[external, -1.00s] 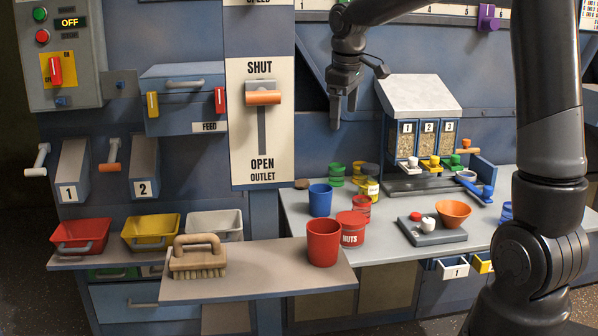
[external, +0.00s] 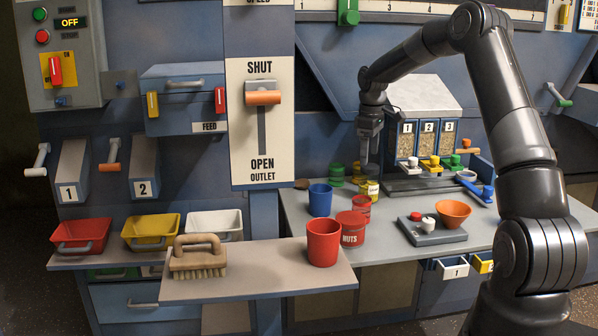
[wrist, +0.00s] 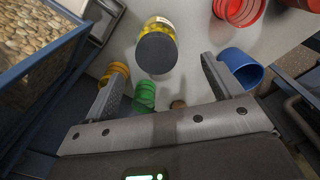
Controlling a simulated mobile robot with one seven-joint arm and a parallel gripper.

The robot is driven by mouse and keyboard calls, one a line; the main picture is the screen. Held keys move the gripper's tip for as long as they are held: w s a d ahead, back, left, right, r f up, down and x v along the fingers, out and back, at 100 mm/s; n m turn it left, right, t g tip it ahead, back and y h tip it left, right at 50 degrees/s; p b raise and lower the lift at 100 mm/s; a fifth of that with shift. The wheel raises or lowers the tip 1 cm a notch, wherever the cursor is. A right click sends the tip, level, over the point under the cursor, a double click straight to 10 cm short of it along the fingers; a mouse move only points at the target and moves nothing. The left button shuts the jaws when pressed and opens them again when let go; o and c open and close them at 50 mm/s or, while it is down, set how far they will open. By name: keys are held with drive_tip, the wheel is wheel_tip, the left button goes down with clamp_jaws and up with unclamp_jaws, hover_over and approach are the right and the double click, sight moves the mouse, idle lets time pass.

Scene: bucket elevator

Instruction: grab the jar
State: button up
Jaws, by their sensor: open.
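A small jar with a pale label and yellow contents (external: 370,189) stands on the grey counter, to the left of the hopper unit. In the wrist view its dark round lid (wrist: 157,53) faces me, with yellow glass and a white label behind it. My gripper (external: 370,160) points down just above the jar in the external view. In the wrist view my gripper (wrist: 160,75) has its two fingers apart, with the jar lid showing between and beyond their tips. Nothing is held.
Green cups (external: 337,175) stand close to the left of the jar. The hopper unit (external: 425,95) stands close on the right.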

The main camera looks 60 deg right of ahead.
sight(370, 166)
drive_tip(key=f, duration=0.7)
drive_tip(key=shift+s+d+f, duration=0.15)
drive_tip(key=shift+d+f, duration=0.05)
drive_tip(key=shift+f, duration=0.05)
drive_tip(key=shift+c, duration=0.4)
drive_tip(key=shift+r, duration=0.1)
drive_tip(key=c, duration=1.2)
